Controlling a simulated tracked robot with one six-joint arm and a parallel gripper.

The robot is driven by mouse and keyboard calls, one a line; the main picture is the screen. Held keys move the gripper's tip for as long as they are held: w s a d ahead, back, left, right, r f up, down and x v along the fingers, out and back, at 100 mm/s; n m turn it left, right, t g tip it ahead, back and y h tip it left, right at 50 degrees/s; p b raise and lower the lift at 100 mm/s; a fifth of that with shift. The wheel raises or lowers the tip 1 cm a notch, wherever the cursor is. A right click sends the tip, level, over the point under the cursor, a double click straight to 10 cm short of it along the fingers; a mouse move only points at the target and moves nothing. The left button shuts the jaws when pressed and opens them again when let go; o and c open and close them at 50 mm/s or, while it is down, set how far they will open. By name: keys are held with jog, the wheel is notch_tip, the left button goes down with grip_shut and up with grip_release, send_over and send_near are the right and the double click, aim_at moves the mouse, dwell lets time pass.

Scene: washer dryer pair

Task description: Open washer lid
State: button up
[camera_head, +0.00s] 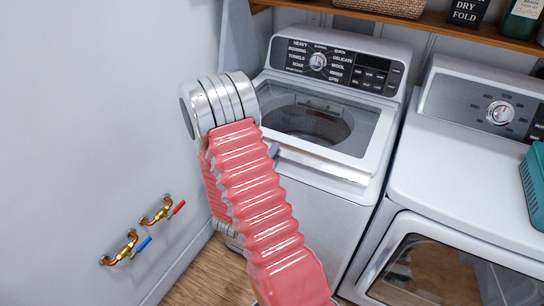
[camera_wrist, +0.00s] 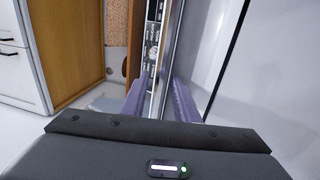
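The white top-load washer (camera_head: 296,215) stands in the middle of the head view. Its lid (camera_head: 335,168) has a large glass window, through which the drum shows; I cannot tell if it is slightly raised. My gripper is mostly hidden behind my pink-sleeved arm; a small purple fingertip (camera_head: 273,150) shows near the lid's front left edge. In the wrist view my gripper (camera_wrist: 160,92) has its two purple fingers apart. A thin silver edge (camera_wrist: 172,50) runs between them, seemingly the lid's; contact is unclear.
The dryer (camera_head: 450,180) stands close on the right, with a teal basket (camera_head: 535,185) on top. A wall with brass taps (camera_head: 120,250) is on the left. A wooden shelf (camera_head: 430,25) hangs above the washer's control panel (camera_head: 340,65).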

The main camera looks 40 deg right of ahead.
grip_shut()
jog(key=shift+f, duration=0.15)
dwell(1.2)
jog(key=shift+a, duration=0.1)
